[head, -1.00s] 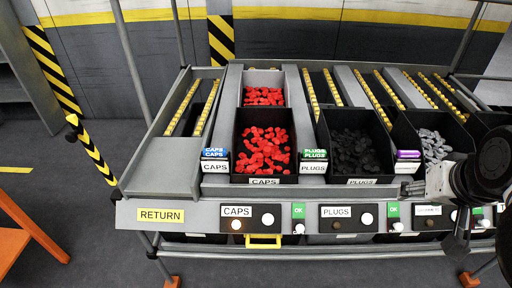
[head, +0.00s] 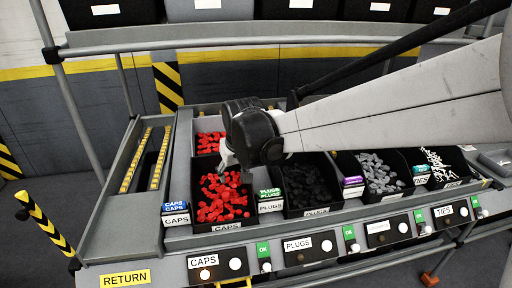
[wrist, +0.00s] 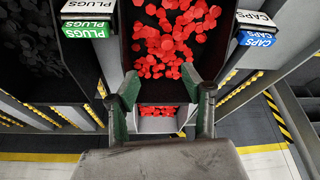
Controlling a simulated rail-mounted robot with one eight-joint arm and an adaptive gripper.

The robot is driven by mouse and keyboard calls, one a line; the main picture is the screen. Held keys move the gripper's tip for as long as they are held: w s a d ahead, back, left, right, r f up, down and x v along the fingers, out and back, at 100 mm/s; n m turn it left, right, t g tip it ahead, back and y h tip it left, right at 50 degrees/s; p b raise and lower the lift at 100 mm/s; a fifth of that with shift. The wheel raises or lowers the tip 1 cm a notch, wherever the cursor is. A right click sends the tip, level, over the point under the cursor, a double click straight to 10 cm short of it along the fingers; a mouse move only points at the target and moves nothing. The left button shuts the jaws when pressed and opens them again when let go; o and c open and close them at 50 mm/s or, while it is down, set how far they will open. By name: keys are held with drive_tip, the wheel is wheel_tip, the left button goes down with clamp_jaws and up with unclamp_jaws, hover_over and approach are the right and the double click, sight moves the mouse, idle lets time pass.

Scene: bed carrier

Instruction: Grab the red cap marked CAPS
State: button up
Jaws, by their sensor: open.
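Many small red caps (head: 224,197) lie loose in a black bin (head: 204,226) labelled CAPS in the head view. More red caps (head: 209,142) lie in a second bin behind it. My gripper (head: 228,160) is over the right side of the CAPS bin, and my arm hides part of it. In the wrist view, my gripper (wrist: 160,84) is open with nothing between its fingers. The red caps (wrist: 168,35) show beyond the fingertips, apparently below them. I cannot single out one marked cap in the pile.
A bin of black plugs (head: 309,185) stands to the right, then grey parts (head: 374,172) and ties (head: 440,167). Blue and white CAPS label blocks (head: 175,212) and green PLUGS blocks (head: 270,199) flank the bin.

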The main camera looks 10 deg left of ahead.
sight(225, 194)
drive_tip(key=x, duration=0.5)
drive_tip(key=a+x, duration=0.1)
drive_tip(key=x, duration=0.9)
drive_tip(key=shift+s+a+r+b, duration=0.15)
drive_tip(key=shift+a+r+b, duration=0.05)
drive_tip(key=shift+a+b, duration=0.15)
drive_tip(key=shift+d, duration=0.1)
drive_tip(key=shift+c, duration=0.3)
drive_tip(key=c, duration=0.7)
